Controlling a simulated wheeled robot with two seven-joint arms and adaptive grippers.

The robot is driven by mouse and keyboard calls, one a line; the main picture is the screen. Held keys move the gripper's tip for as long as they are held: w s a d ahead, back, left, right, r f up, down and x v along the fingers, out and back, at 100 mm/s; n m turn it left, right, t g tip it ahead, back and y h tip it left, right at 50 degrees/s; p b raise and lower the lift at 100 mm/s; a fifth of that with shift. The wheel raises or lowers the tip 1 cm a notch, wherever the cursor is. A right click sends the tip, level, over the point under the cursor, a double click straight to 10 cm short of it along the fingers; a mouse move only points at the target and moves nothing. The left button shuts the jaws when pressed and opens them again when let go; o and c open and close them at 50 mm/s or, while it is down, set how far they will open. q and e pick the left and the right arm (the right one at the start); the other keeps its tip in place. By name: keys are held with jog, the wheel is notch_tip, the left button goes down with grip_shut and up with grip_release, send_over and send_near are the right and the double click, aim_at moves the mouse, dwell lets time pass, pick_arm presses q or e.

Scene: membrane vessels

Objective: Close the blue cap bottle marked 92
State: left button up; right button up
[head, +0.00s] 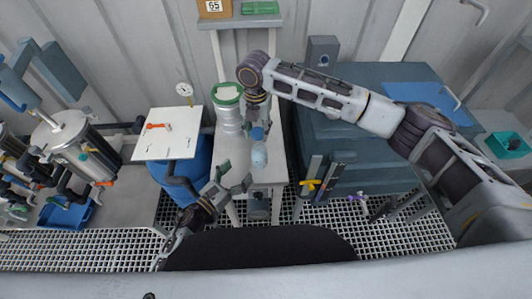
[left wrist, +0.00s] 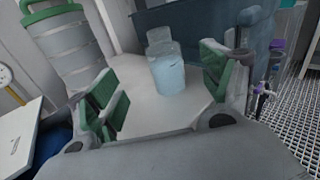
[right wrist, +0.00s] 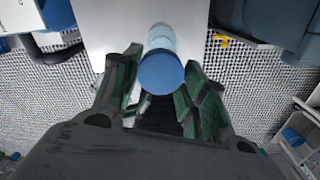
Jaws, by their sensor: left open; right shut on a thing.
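The bottle (head: 259,156), pale blue and translucent, stands on a narrow light table (head: 265,178). No number is legible on it. It also shows in the left wrist view (left wrist: 169,76), between my left fingers and beyond them. The blue cap (head: 257,133) is above the bottle; in the right wrist view the cap (right wrist: 162,74) sits between my right fingers and overlaps the bottle (right wrist: 160,38). My right gripper (head: 258,118) is shut on the cap from above. My left gripper (head: 235,178) is open and empty, in front of the bottle.
A large ribbed vessel with a green rim (head: 228,96) stands behind the bottle to the left. A white board (head: 172,140) over a blue drum (head: 190,168) is further left. A grey-blue cabinet (head: 350,135) stands to the right. The table around the bottle's front is clear.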

aim_at(260, 150)
pick_arm(q)
jog(key=shift+w+d+r+m, duration=0.2)
jog(key=shift+d+m, duration=0.1)
jog(key=shift+d, duration=0.1)
pick_arm(e)
jog(key=shift+w+d, duration=0.2)
jog(key=shift+w, duration=0.05)
pick_arm(q)
jog(key=shift+s+a, duration=0.1)
jog(key=shift+a, duration=0.05)
pick_arm(e)
jog(key=shift+s+a+r, duration=0.1)
jog(key=shift+a, duration=0.05)
pick_arm(q)
jog(key=shift+w+d, duration=0.25)
jog(key=shift+x, duration=5.7)
jog(key=shift+r, duration=0.15)
jog(key=shift+c, duration=0.3)
